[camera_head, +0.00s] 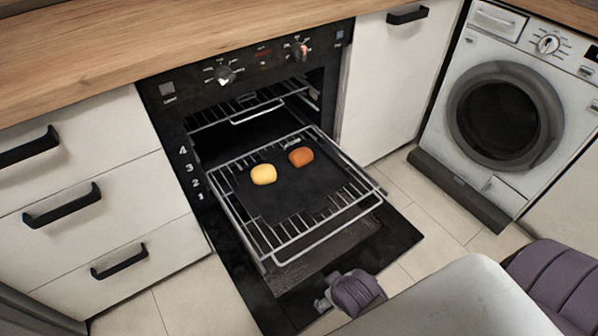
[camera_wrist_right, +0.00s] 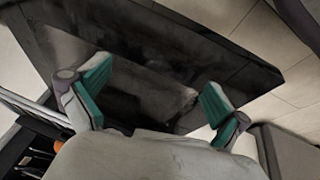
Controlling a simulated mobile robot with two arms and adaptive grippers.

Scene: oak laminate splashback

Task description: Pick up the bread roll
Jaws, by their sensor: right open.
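Two rounded items lie on a black sheet on the pulled-out oven rack in the head view: a pale yellow one (camera_head: 264,174) on the left and an orange-brown one (camera_head: 301,157) on the right. The orange-brown one looks most like the bread roll, but I cannot be certain. My right gripper is low in front of the rack, over the open oven door, mostly hidden by its own arm in the head view. In the right wrist view the right gripper (camera_wrist_right: 155,88) is open and empty, with green finger pads apart. My left gripper is not in view.
The oven rack (camera_head: 292,237) sticks out above the lowered black oven door (camera_head: 394,238). White drawers (camera_head: 90,165) with black handles stand to the left. A washing machine (camera_head: 505,115) is at the right. A wooden worktop (camera_head: 120,45) runs above the oven.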

